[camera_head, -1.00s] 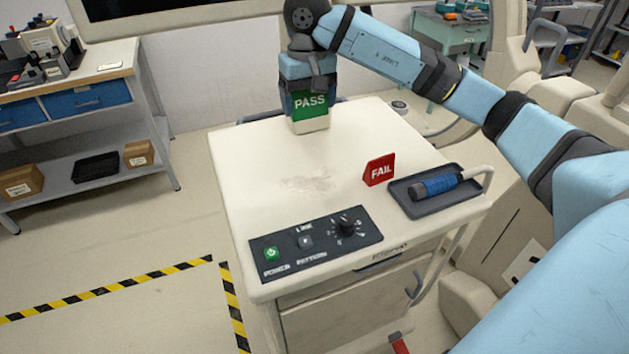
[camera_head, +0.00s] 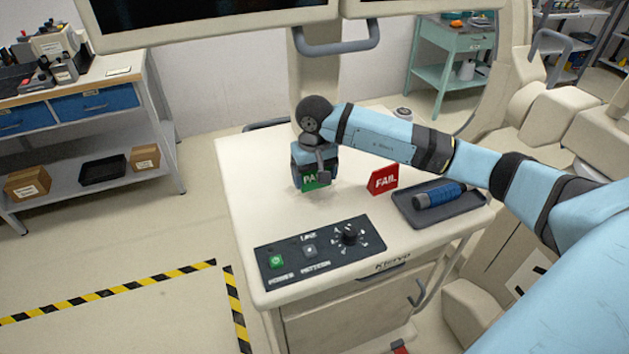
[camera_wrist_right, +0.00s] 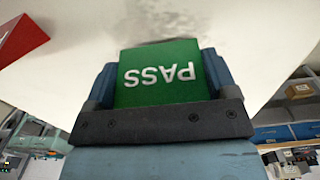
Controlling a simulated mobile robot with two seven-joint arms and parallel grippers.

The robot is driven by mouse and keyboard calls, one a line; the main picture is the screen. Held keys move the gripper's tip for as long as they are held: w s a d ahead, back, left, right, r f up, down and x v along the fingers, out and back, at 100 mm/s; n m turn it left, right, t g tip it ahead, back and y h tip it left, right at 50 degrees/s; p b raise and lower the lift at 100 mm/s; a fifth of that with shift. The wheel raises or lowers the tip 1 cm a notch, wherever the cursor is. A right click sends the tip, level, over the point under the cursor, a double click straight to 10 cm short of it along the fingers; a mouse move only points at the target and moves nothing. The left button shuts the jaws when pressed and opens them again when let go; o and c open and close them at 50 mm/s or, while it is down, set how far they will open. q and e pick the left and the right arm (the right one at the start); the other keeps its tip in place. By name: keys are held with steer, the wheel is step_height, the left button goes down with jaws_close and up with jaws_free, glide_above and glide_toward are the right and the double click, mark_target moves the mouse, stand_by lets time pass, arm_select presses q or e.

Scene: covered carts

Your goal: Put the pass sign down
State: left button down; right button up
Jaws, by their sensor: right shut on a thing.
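The green pass sign (camera_head: 311,182) is in my right gripper (camera_head: 316,184), low over the middle of the cart's white top (camera_head: 250,190). The gripper covers part of its lettering in the head view. In the right wrist view the sign (camera_wrist_right: 160,72) sits between the two blue fingers, its lettering upside down. My right gripper (camera_wrist_right: 160,85) is shut on it. I cannot tell whether the sign's lower edge touches the top. The red fail sign (camera_head: 383,179) stands just right of the gripper; its red edge also shows in the wrist view (camera_wrist_right: 18,40). My left gripper is not in view.
A dark tray (camera_head: 458,211) with a blue-handled tool (camera_head: 438,195) lies at the cart's right. A control panel (camera_head: 318,250) with a knob (camera_head: 348,233) is at the front. The cart top is clear left of the gripper.

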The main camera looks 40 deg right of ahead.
steer(key=shift+f, duration=1.25)
steer(key=shift+f, duration=0.2)
steer(key=o, duration=0.8)
